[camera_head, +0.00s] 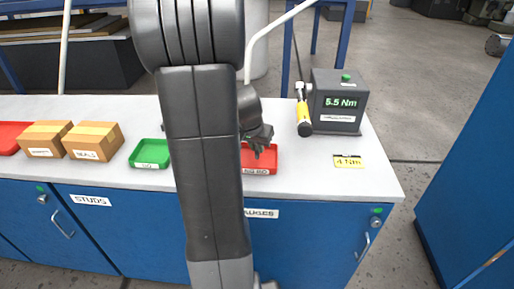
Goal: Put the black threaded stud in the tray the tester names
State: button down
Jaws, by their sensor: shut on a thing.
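My gripper (258,146) is over the red tray (268,169) right of my arm, shut on a small dark thing that looks like the black threaded stud (257,154). The stud is tiny and hard to tell from the dark fingers; I cannot tell whether it touches the tray. The red tray's label seems to read NO GO, its left side hidden by my arm. The green tray (149,165), labelled GO, is left of my arm and looks empty. The grey tester (339,117) at the back right shows 5.5 Nm in green, with a green light on top.
A yellow-and-black tool (303,112) stands by the tester. A yellow card (348,162) reading 4 Nm lies before it. Two cardboard boxes (92,141) and another red tray (12,137) are at the left. The white benchtop (315,180) is clear at the front right.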

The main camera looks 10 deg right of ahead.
jog(key=shift+f, duration=0.2)
jog(key=shift+f+b, duration=0.4)
jog(key=shift+b, duration=0.1)
jog(key=c, duration=1.4)
grip_release()
jog(key=shift+c, duration=0.2)
jog(key=shift+r, duration=0.1)
jog(key=shift+r+p, duration=0.45)
jog(key=shift+p, duration=0.2)
jog(key=v, duration=1.1)
jog(key=shift+s+r, duration=0.25)
jog(key=shift+r, duration=0.05)
